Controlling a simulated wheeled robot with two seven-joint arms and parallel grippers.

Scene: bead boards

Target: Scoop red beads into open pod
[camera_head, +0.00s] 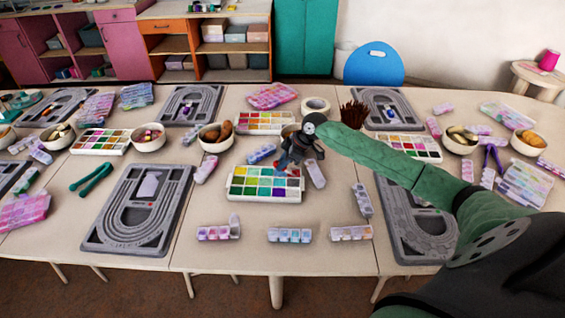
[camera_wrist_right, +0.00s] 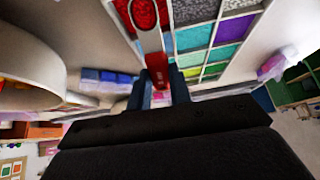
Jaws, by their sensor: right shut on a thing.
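My right gripper (camera_head: 298,146) is over the back part of the white bead tray (camera_head: 265,197) with its many coloured compartments. It is shut on a red-handled scoop; the handle (camera_wrist_right: 157,68) shows between the fingers in the right wrist view. Red beads (camera_wrist_right: 143,14) show at the scoop's head; I cannot tell how many lie in it and how many in the tray behind. In the head view the gripper mostly hides the scoop. A pod strip (camera_head: 212,233) with one raised lid (camera_head: 235,226) lies at the front, left of the tray. My left gripper is not in view.
Two more pod strips (camera_head: 290,236) (camera_head: 351,233) lie along the front edge. A grey bead board (camera_head: 100,228) is at left, another (camera_head: 392,232) partly under my right arm. Bowls (camera_head: 216,144) and a brush pot (camera_head: 353,122) stand behind.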

